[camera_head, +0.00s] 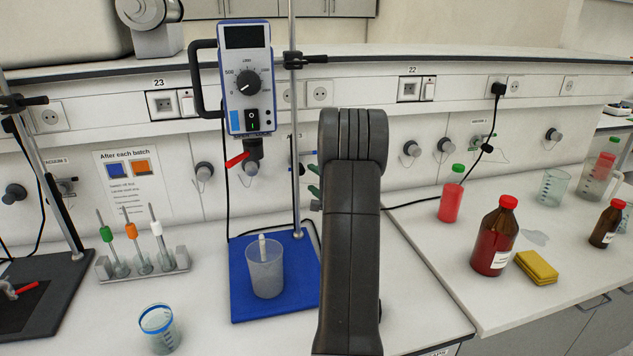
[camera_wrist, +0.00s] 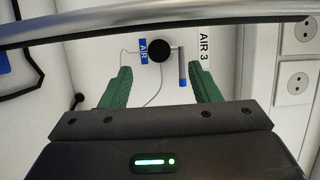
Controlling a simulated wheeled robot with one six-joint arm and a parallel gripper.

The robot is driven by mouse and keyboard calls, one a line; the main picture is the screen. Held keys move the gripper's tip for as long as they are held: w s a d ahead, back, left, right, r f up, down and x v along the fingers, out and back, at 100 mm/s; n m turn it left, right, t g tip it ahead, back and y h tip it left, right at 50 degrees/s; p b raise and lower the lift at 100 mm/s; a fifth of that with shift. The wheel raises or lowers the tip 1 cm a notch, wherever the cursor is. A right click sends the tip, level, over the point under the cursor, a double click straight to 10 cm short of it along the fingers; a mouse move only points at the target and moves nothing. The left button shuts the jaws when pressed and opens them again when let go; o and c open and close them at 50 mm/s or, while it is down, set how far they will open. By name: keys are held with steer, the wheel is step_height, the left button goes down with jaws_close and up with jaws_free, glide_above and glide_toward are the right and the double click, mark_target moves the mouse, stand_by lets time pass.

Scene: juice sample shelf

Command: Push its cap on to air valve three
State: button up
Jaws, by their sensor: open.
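My gripper (camera_wrist: 160,72) is open, its two green fingers pointing at the wall with nothing between them. Beyond the fingertips is a wall valve with a round black knob (camera_wrist: 155,50), a blue AIR tag (camera_wrist: 143,50) and a short spout ending in blue (camera_wrist: 182,70). The label AIR 3 (camera_wrist: 203,47) is beside it. A thin cord loops near the valve. I cannot tell which part is the cap or whether it is on. In the head view, my arm hides this valve and most of my gripper (camera_head: 314,180).
A metal rod (camera_wrist: 120,22) crosses the wrist view close by. In the head view a stirrer (camera_head: 246,75) on an upright rod (camera_head: 294,130) stands left of my arm, above a beaker (camera_head: 265,270). Bottles (camera_head: 495,235) stand at the right.

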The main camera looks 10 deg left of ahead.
mark_target(302, 171)
steer(key=p+x, duration=0.1)
steer(key=x, duration=0.6)
steer(key=shift+w, duration=0.1)
